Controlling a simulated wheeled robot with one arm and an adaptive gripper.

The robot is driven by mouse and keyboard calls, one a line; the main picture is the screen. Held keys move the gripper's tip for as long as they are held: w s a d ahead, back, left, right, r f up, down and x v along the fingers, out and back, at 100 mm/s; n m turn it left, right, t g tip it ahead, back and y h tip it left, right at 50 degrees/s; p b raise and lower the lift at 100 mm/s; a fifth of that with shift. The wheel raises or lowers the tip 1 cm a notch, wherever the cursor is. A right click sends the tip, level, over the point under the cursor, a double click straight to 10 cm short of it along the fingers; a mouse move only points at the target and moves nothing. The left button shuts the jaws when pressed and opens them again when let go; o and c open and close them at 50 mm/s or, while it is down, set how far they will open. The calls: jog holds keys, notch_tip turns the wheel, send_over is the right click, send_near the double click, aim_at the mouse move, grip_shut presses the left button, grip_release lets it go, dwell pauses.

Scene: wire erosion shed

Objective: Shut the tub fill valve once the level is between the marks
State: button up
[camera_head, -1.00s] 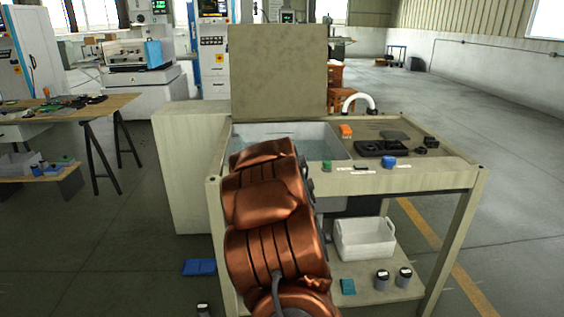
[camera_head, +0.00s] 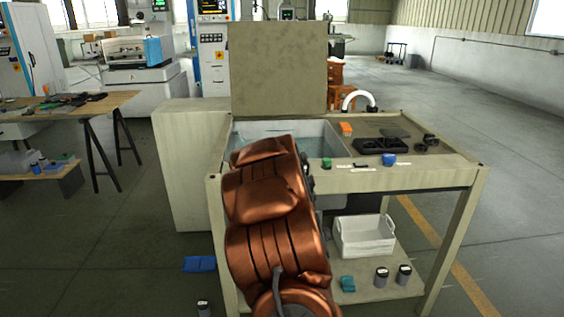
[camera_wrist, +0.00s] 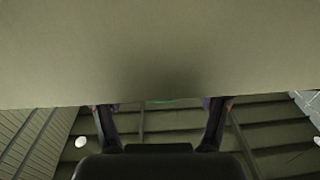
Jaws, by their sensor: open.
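The grey tub (camera_head: 333,139) is set into the left of the bench top, with pale bluish water inside. My copper-coloured arm covers its front left, and no level marks can be made out. A green knob (camera_head: 327,163) and a blue knob (camera_head: 389,160) sit along the bench's front edge near small white labels too small to read. I cannot tell which is the fill valve. In the wrist view my gripper (camera_wrist: 160,112) is open and empty, facing a plain beige surface (camera_wrist: 160,45) that fills the upper half. In the head view my gripper is hidden behind my arm.
An upright beige panel (camera_head: 278,68) stands behind the tub. A white bin (camera_head: 365,240) and dark-lidded jars sit on the lower shelf. Floor to the right is open.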

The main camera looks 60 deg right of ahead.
jog(key=shift+s+a, duration=0.1)
jog(key=v, duration=0.7)
jog(key=shift+s, duration=0.1)
dwell(0.4)
jog(key=shift+a, duration=0.15)
